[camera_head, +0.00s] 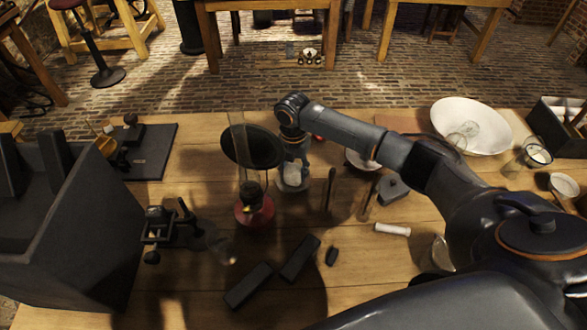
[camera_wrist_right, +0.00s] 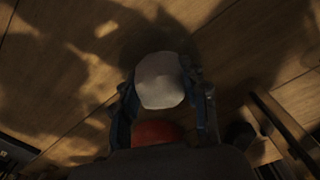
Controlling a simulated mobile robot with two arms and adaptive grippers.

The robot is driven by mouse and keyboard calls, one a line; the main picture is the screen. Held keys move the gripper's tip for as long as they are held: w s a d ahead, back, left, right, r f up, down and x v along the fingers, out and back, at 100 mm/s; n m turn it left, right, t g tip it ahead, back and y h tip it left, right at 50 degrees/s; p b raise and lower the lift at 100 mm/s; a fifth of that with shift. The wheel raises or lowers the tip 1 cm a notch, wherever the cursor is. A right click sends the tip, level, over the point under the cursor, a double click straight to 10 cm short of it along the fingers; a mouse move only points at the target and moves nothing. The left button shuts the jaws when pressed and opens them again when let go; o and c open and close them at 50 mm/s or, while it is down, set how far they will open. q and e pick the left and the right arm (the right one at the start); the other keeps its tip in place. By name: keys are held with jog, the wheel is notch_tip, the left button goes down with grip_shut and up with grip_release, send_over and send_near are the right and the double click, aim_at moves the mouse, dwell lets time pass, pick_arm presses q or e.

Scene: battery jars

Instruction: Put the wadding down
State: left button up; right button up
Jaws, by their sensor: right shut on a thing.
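The wadding (camera_head: 293,176) is a small white lump under my right gripper (camera_head: 293,165), near the middle of the table in the head view. The right gripper points down and is shut on it. In the right wrist view the wadding (camera_wrist_right: 160,80) sits between the two dark fingers (camera_wrist_right: 162,105), with brown planks beyond it. I cannot tell how far it is above the table. My left gripper is not in view.
A red-based piece (camera_head: 254,208) with clear glass and a black disc stands just left of the gripper. Black bars (camera_head: 248,285) lie in front. A white bowl (camera_head: 470,125) stands right. A dark box (camera_head: 75,265) fills the left. A white roll (camera_head: 392,229) lies right of centre.

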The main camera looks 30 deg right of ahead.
aim_at(293, 167)
jog(key=o, duration=1)
jog(key=shift+f, duration=0.1)
notch_tip(293, 167, up, 12)
jog(key=shift+r+b, duration=0.2)
jog(key=shift+b, duration=0.25)
